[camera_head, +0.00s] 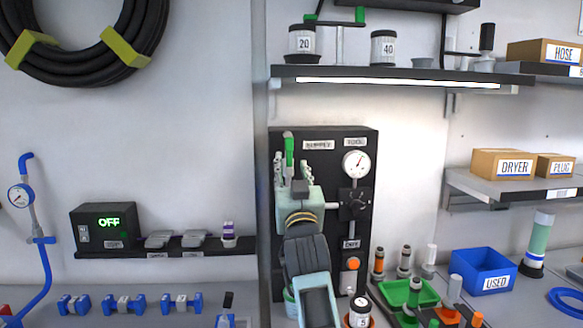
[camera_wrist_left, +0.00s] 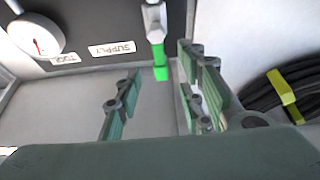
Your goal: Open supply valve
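The supply valve's green lever (camera_head: 289,146) stands upright on the black panel (camera_head: 327,138), left of the SUPPLY label (camera_head: 318,145). My left gripper (camera_head: 291,161) is open in front of the panel, with one finger on each side of the lever's line. In the left wrist view, the open left gripper (camera_wrist_left: 160,93) shows the lever's green end (camera_wrist_left: 158,56) just beyond and between its fingers, nearer the right-hand one. I see no grip on it. The valve body is largely hidden behind the gripper in the head view. My right gripper is not in view.
A lit shelf (camera_head: 390,78) juts out above the panel. A green tray (camera_head: 402,292) and several bottles stand below right.

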